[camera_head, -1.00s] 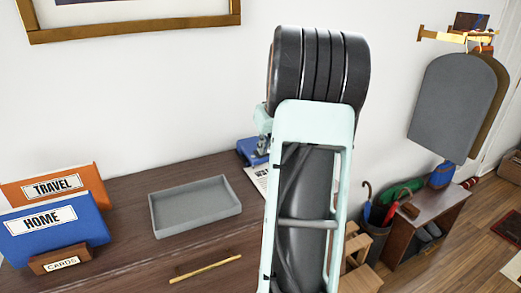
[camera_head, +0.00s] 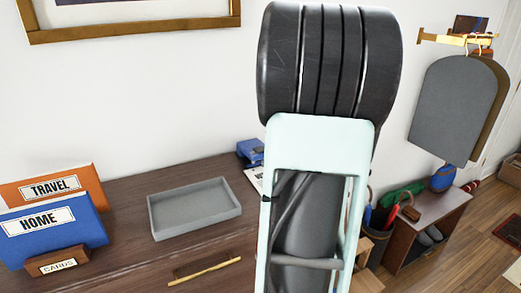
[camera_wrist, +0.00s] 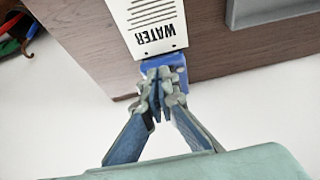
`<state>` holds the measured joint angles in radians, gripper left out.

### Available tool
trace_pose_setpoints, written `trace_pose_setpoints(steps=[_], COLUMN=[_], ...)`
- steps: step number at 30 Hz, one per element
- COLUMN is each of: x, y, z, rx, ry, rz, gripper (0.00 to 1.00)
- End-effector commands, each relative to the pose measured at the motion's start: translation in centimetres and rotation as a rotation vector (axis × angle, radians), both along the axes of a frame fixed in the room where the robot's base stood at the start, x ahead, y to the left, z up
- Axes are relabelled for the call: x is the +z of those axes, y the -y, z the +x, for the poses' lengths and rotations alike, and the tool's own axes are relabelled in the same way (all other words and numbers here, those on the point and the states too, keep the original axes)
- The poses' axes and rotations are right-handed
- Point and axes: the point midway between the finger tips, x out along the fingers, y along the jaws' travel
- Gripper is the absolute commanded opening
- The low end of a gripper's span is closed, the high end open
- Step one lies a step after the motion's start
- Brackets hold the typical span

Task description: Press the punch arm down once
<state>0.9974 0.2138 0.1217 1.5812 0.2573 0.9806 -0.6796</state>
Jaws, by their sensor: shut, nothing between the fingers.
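The blue punch (camera_head: 250,150) sits at the back of the dark wooden top, partly hidden by my arm in the head view. In the wrist view the punch (camera_wrist: 179,64) is at the end of a white sheet printed WATER (camera_wrist: 152,25). The sheet (camera_head: 255,178) also shows beside my arm in the head view. My gripper (camera_wrist: 157,78) is shut and empty, with its fingertips overlapping the punch in the wrist view. The fingers hide much of the punch, and I cannot tell whether they touch its arm. My gripper is hidden in the head view.
A grey tray (camera_head: 195,208) lies on the top left of the punch. Orange TRAVEL (camera_head: 57,187) and blue HOME (camera_head: 50,225) folders stand at the left with a CARDS holder (camera_head: 58,263). A white wall rises behind. A low cabinet (camera_head: 425,235) stands right.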

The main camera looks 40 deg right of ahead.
Motion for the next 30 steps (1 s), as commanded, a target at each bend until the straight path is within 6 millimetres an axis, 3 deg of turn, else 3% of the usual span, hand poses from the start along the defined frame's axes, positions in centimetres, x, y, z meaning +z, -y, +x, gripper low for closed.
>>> trace_pose_setpoints(steps=[3, 9, 30], x=[2.1, 4.0, 4.3], y=[-0.3, -0.6, -0.7], z=[-0.9, -1.8, -2.0], rx=[0.0, 0.0, 0.0], ry=[0.002, 0.0, -0.001], rz=[-0.001, 0.001, 0.001], gripper=[0.0, 0.0, 0.0])
